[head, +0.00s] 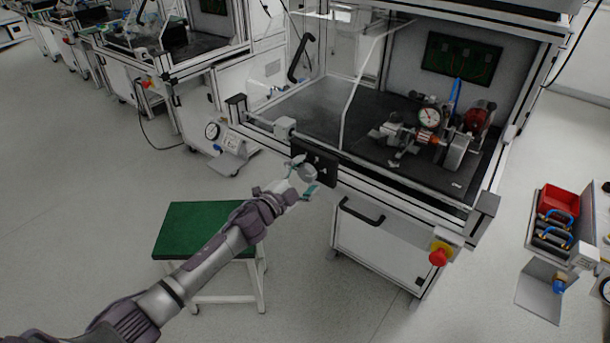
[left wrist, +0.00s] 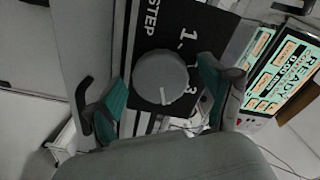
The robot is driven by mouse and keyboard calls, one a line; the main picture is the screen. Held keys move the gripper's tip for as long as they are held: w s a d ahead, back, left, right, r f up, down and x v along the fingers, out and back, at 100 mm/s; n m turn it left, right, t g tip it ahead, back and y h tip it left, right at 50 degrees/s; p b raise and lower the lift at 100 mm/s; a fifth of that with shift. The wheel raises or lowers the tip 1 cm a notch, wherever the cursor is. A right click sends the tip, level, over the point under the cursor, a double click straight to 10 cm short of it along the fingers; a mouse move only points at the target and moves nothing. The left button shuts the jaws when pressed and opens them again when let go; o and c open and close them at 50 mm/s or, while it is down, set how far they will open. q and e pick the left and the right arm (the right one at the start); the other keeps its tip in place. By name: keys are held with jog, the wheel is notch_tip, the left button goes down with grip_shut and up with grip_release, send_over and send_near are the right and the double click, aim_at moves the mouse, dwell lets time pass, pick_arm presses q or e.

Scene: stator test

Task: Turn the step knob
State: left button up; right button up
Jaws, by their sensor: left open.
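The step knob (left wrist: 162,75) is a round grey dial with a white pointer line, on a black panel (left wrist: 183,38) printed "STEP" with numbers. In the left wrist view the pointer is toward the bottom of the picture. In the head view the knob (head: 308,173) shows at the front of the workbench's black panel (head: 325,168). My left gripper (left wrist: 160,92) is open, with one teal-padded finger on each side of the knob; small gaps show at both sides. It also shows in the head view (head: 302,184). My right gripper is not in view.
The workbench has a rail (head: 370,185), a clear raised door and a test rig with a dial gauge (head: 429,117). A red emergency button (head: 438,257) is at its right front. A green-topped stool (head: 190,225) stands below my left arm. A lit screen (left wrist: 290,65) reads READY.

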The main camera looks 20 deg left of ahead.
pick_arm(q)
jog(key=v, duration=1.2)
jog(key=s+a+f+n+g+y+p, duration=0.1)
jog(key=s+a+f+n+g+y, duration=0.3)
jog(key=f, duration=0.7)
jog(key=s+f+n+g, duration=0.15)
jog(key=s+f, duration=0.35)
jog(key=f, duration=0.5)
jog(key=s+a+f+n+g+y+p, duration=0.1)
jog(key=s+a+f+n+g+y, duration=0.3)
jog(key=f, duration=0.7)
jog(key=s+d+f+n+g, duration=0.1)
jog(key=s+f, duration=0.4)
jog(key=s, duration=0.7)
jog(key=s+d+f+n+g+h+p, duration=0.1)
jog(key=s+d+f+g, duration=0.2)
jog(key=s, duration=0.9)
jog(key=s+d+f+n+g, duration=0.2)
jog(key=s+d+f, duration=0.2)
jog(key=s+f, duration=0.5)
jog(key=s, duration=0.3)
jog(key=shift+s+d+h+p, duration=0.15)
jog(key=shift+d+h+p, duration=0.1)
jog(key=shift+h+p, duration=0.15)
